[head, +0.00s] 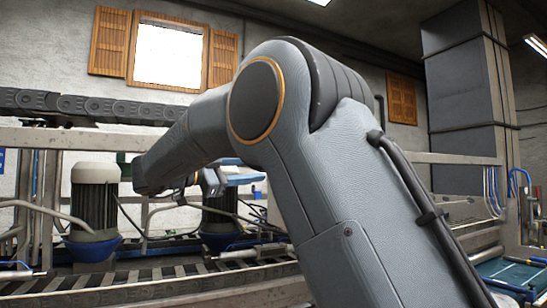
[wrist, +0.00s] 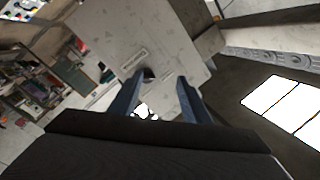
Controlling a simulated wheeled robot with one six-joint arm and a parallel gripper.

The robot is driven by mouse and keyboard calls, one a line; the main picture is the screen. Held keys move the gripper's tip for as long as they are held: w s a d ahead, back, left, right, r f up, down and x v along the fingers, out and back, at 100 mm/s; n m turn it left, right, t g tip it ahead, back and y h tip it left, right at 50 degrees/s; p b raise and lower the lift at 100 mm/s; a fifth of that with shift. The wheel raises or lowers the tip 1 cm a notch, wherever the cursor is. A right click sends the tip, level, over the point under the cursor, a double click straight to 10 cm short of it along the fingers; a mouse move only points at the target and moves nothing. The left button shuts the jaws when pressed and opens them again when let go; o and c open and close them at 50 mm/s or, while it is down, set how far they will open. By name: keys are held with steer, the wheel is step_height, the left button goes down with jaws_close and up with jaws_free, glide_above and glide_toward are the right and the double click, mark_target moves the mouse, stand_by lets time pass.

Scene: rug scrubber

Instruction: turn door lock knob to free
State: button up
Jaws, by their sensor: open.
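In the wrist view a pale grey panel (wrist: 165,35) fills the upper middle and looks tilted. It carries a small light label (wrist: 134,58). A small dark rounded part (wrist: 148,74) shows at the panel's lower edge, between my fingers. It may be the lock knob, but it is too small to tell, and its turn position cannot be read. My gripper (wrist: 160,80) is open, with its two blue-grey fingers apart and nothing seen held. I cannot tell if they touch the panel. In the head view my arm hides much of the area around my gripper (head: 210,183).
In the head view, dark motors with blue bases (head: 95,210) stand on a conveyor frame (head: 140,292), with hoses around them. The wrist view shows cluttered shelves (wrist: 30,75) at left and bright windows (wrist: 285,100) at right.

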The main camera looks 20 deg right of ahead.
steer(key=d+m+g+p, duration=0.1)
steer(key=d+g+p, duration=0.1)
steer(key=d+p, duration=0.2)
steer(key=d, duration=0.2)
steer(key=shift+s+d+r, duration=0.3)
steer(key=shift+f, duration=0.1)
steer(key=c, duration=1)
